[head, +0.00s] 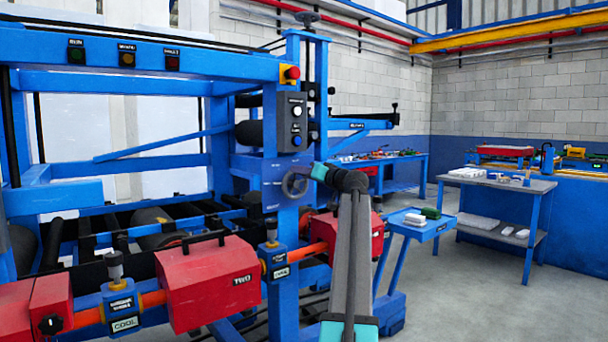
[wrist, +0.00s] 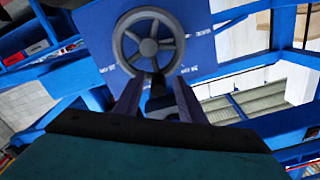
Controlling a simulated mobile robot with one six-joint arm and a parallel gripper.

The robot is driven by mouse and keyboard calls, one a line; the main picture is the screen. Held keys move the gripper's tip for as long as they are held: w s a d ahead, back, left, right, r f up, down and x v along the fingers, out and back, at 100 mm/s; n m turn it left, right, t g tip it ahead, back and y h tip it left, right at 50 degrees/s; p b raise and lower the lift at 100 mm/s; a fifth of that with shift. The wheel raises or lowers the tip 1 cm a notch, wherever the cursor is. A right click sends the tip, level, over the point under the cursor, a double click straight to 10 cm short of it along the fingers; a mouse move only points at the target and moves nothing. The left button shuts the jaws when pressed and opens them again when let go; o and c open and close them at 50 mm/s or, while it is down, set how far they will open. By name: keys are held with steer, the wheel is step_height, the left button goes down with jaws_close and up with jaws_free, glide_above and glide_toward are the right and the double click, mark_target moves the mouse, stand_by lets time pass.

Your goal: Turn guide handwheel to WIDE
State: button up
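The guide handwheel (wrist: 148,46) is a grey spoked wheel on a blue plate with small white markings too blurred to read. It also shows in the head view (head: 291,187) on the blue upright, partly hidden by my gripper. My gripper (wrist: 158,80) is open. Its two fingers point at the lower part of the wheel, one to each side. A dark piece shows between the fingers below the rim; I cannot tell whether it belongs to the wheel. I see no clear contact between fingers and rim.
A control box (head: 291,122) with knobs and a red stop button (head: 292,72) sit above the wheel. Red boxes (head: 207,282) on an orange bar stand in front. A small blue cart (head: 420,229) and a workbench (head: 497,181) stand right, with clear floor between.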

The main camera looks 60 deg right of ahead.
steer(key=shift+s, duration=0.1)
steer(key=p+v, duration=0.2)
steer(key=v, duration=1.1)
steer(key=shift+s, duration=0.35)
steer(key=shift+a, duration=0.1)
stand_by(0.4)
